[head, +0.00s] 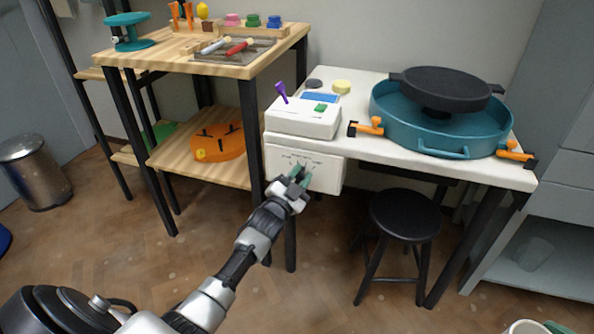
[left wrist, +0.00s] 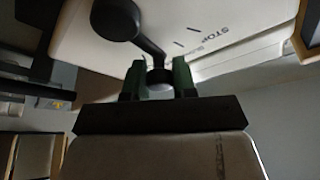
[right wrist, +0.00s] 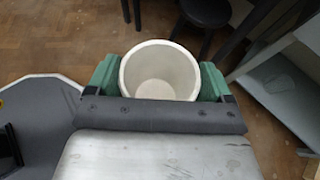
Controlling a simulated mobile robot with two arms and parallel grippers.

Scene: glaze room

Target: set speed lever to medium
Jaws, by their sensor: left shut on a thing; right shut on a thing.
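The white lever panel (head: 327,172) hangs at the table's front edge, with small dark marks on its face. In the left wrist view, the black speed lever (left wrist: 147,42) runs from a round black hub to a knob end. The word STOP and part of another label show beside it. My left gripper (head: 299,176) is at the panel, with its green fingers (left wrist: 158,82) on either side of the lever's knob end. It hides much of the lever in the head view. My right gripper (right wrist: 160,85) is shut on a white cup (right wrist: 161,54), which looks empty.
A white box (head: 303,119) with a purple switch and green button stands on the white table, beside a teal wheel basin (head: 440,132). A black stool (head: 404,213) stands below. A wooden bench (head: 181,48) with tools is at left.

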